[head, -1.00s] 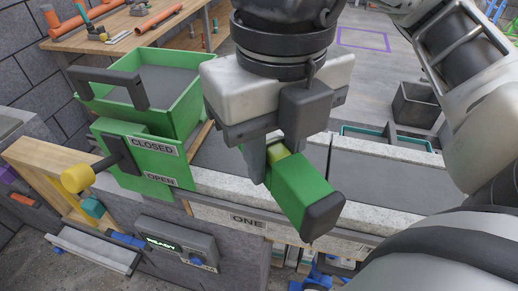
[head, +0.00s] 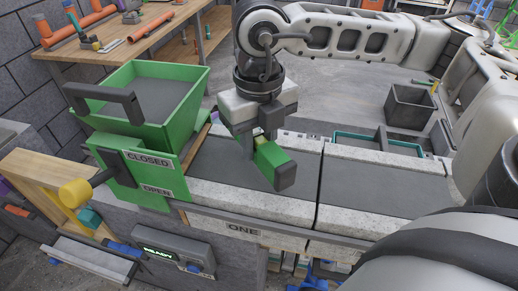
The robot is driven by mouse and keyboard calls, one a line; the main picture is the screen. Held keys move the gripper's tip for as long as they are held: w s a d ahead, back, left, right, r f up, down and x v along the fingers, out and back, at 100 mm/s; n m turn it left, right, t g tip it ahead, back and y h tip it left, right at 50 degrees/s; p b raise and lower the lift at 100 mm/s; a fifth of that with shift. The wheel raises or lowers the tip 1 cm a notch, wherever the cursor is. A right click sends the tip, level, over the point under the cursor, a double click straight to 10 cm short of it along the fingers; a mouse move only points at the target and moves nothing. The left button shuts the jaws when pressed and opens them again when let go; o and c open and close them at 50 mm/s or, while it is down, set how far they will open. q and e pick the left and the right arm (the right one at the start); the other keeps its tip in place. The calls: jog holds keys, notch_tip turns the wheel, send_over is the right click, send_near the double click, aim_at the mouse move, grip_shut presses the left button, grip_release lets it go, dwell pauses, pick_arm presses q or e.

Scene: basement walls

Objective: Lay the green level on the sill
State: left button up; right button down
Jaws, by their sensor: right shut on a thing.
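The green level (head: 269,158) has a dark end cap and is gripped in my right gripper (head: 257,145). It is held above the grey slab surface of the wall, tilted, with its dark end toward the front right. The gripper's fingers are partly hidden by its own body. The wall top below, which may be the sill (head: 250,203), has a pale stone front edge and is labelled ONE. Whether the level touches it I cannot tell. My left gripper is not in view.
A green hopper (head: 185,113) with a CLOSED/OPEN plate and yellow-knobbed lever (head: 76,192) stands at left. A teal-rimmed tray (head: 378,145) and a dark square bin (head: 408,107) lie behind the wall. A wooden workbench (head: 150,35) with orange pipes stands at the back left.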

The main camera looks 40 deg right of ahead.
jog(key=f, duration=0.3)
jog(key=shift+w+d+p, duration=0.2)
jog(key=shift+w+p, duration=0.05)
jog(key=shift+p, duration=0.1)
jog(key=shift+f, duration=0.15)
jog(key=shift+f+b, duration=0.3)
jog(key=shift+b, duration=0.1)
jog(key=c, duration=1.1)
grip_release()
jog(key=shift+r, duration=0.1)
